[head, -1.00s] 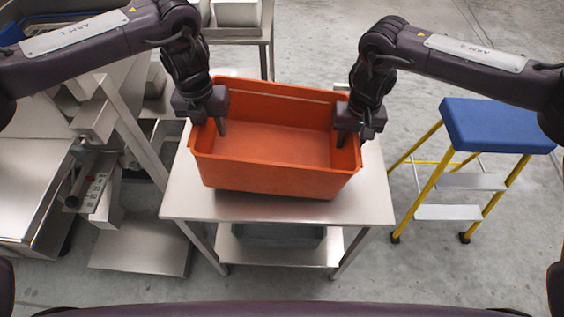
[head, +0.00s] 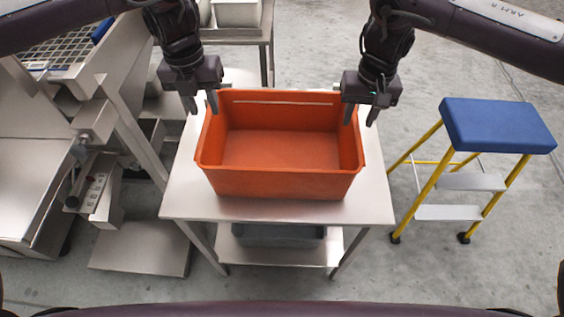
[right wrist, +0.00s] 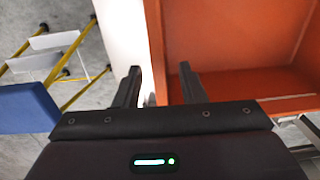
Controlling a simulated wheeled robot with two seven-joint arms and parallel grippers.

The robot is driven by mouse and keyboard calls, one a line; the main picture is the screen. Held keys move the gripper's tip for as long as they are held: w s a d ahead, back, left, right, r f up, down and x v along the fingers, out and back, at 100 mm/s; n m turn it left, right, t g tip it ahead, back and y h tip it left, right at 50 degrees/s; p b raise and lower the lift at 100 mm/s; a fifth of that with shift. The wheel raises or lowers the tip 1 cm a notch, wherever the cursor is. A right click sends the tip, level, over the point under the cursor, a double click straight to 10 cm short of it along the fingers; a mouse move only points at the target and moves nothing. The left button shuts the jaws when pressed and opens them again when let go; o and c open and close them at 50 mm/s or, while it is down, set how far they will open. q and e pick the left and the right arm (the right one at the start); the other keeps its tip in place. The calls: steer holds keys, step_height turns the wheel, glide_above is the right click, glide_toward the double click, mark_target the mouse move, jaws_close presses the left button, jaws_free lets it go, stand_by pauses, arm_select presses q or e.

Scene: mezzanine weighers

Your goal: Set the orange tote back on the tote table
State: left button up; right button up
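The orange tote (head: 280,184) sits upright and empty on the steel tote table (head: 370,205) in the head view. My left gripper (head: 203,113) is open above the tote's left end, near its far left corner. My right gripper (head: 360,123) is open at the tote's right end, near the far right corner. In the right wrist view, the right gripper's fingers (right wrist: 159,88) are spread with the tote's wall edge (right wrist: 155,45) appearing between them, not clamped. Whether the left fingers still straddle the rim is hard to tell.
A yellow step stool with a blue top (head: 497,125) stands right of the table. Steel weighing equipment (head: 100,190) stands close on the left. Another table with a pale bin (head: 237,14) is behind. A grey tote (head: 278,235) is on the lower shelf.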

steer(key=shift+d+r, duration=0.1)
steer(key=shift+r, duration=1.75)
